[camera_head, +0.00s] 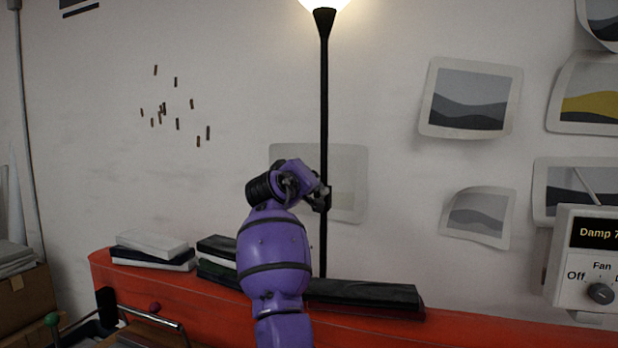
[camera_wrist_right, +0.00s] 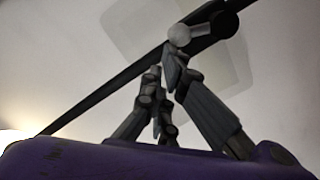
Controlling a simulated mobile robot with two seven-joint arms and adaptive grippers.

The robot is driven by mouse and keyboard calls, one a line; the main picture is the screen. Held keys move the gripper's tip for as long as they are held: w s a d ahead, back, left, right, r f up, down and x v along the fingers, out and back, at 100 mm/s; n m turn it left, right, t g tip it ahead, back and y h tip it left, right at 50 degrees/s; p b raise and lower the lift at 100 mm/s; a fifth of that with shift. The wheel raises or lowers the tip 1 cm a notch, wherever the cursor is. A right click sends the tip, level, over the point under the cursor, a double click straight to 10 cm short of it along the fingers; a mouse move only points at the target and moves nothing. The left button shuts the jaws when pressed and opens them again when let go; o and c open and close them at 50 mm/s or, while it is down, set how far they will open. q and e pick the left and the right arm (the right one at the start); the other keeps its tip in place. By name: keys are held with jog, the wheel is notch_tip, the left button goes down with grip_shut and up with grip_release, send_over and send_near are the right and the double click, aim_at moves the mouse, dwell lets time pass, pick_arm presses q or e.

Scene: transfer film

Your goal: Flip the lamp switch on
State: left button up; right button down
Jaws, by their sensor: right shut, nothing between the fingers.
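A tall black floor lamp (camera_head: 324,100) stands against the wall, and its shade (camera_head: 325,3) at the top edge glows bright. Its pole also shows slanting through the right wrist view (camera_wrist_right: 110,90). A dark switch housing (camera_wrist_right: 215,28) with a pale round knob (camera_wrist_right: 179,35) sits on the pole there. My right gripper (camera_head: 316,190) is at the pole's mid height, beside the housing. In the right wrist view its fingers (camera_wrist_right: 163,68) are shut and empty, with one tip close under the knob. I cannot tell if it touches. My left gripper is out of view.
A control box with a fan dial (camera_head: 590,255) stands at the right. Prints hang on the wall.

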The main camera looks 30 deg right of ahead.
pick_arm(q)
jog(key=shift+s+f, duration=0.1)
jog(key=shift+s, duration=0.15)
pick_arm(e)
jog(key=shift+s+d+f, duration=0.1)
jog(key=shift+d, duration=0.05)
jog(key=shift+m, duration=0.3)
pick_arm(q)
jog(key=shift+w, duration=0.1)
